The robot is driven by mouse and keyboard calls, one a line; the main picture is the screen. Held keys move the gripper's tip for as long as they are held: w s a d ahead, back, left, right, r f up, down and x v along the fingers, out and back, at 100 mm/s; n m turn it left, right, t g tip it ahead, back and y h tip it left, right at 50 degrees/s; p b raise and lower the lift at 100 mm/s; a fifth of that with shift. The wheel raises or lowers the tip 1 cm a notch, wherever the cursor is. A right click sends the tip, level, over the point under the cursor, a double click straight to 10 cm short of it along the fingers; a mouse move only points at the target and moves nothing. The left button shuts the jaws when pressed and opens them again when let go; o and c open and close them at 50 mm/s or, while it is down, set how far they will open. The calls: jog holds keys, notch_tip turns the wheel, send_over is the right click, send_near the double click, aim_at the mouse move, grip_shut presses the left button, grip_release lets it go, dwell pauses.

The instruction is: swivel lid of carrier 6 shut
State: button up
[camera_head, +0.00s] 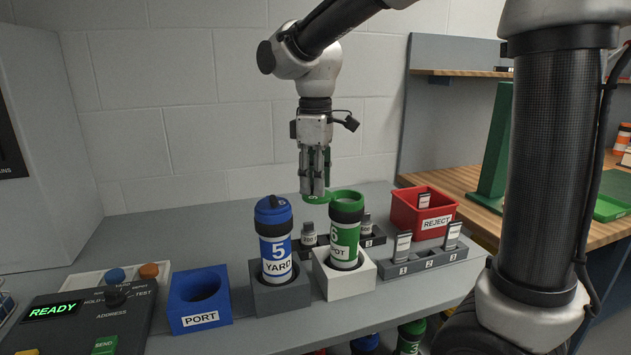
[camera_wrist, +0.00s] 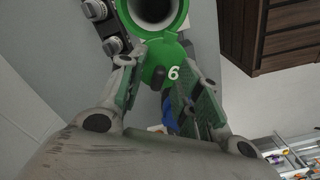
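Carrier 6 (camera_head: 345,243) is green with dark bands and stands upright in a white holder (camera_head: 345,281). Its green lid (camera_head: 316,199) is swivelled out to the left of the mouth, level with the rim. In the wrist view, the lid (camera_wrist: 172,56) carries a white 6 and a small dark knob (camera_wrist: 160,76), and the carrier's open mouth (camera_wrist: 154,8) shows at the top. My gripper (camera_head: 314,190) points down at the lid. Its fingers are apart, one on each side of the knob in the wrist view (camera_wrist: 165,72). Contact with the lid cannot be told.
Blue carrier 5 (camera_head: 275,247) stands close on the left in a grey holder (camera_head: 282,296), its lid on. An empty blue PORT holder (camera_head: 200,319) is further left. A red REJECT bin (camera_head: 422,217) and a numbered grey rack (camera_head: 430,261) are to the right.

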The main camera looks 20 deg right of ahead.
jog(key=shift+f, duration=0.25)
jog(key=shift+c, duration=0.2)
grip_shut()
